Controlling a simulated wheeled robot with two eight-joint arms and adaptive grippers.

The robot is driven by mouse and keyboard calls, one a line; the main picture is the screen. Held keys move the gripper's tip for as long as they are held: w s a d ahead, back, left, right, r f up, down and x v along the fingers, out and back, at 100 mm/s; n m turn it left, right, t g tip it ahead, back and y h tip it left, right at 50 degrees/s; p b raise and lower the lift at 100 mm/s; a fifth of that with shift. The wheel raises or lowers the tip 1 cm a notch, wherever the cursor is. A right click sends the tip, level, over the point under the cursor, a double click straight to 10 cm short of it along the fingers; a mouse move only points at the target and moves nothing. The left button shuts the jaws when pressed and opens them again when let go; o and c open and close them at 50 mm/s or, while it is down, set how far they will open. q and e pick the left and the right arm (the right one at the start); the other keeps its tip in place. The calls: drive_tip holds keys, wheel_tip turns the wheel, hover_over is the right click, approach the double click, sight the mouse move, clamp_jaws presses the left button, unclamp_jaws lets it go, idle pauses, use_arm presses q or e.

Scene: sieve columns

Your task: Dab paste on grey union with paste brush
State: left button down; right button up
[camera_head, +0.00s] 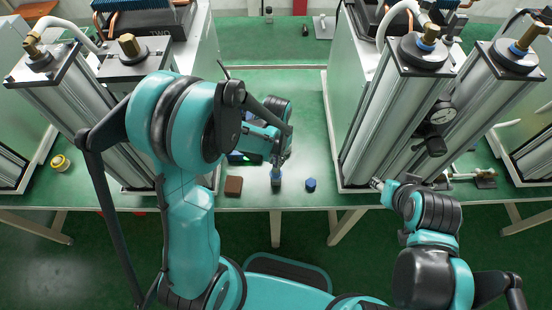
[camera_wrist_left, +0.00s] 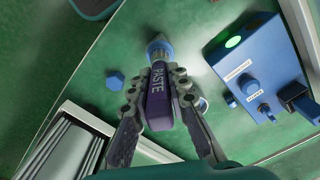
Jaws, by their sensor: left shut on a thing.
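My left gripper (camera_head: 284,152) is over the middle of the green bench. In the left wrist view the left gripper (camera_wrist_left: 160,82) is shut on the purple handle of the paste brush (camera_wrist_left: 158,100), marked PASTE. A grey-and-blue fitting (camera_wrist_left: 160,48) shows just beyond the brush's far end; it may be the grey union. In the head view a similar grey-blue piece (camera_head: 277,180) stands below the left gripper near the bench's front edge. I cannot tell whether brush and fitting touch. My right gripper (camera_head: 378,184) is by the right column's foot, its jaws too small to read.
A blue hex cap (camera_head: 311,185) lies right of the fitting; a brown block (camera_head: 233,186) lies left. A blue control box (camera_wrist_left: 248,75) with a green light is close to the left gripper. Tall metal columns (camera_head: 390,115) with a gauge (camera_head: 441,114) stand at right, more at left.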

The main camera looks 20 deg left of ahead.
use_arm(q)
drive_tip(key=shift+r, duration=0.1)
drive_tip(key=shift+r+p, duration=2.5)
drive_tip(key=shift+r, duration=0.95)
drive_tip(key=shift+f, duration=0.1)
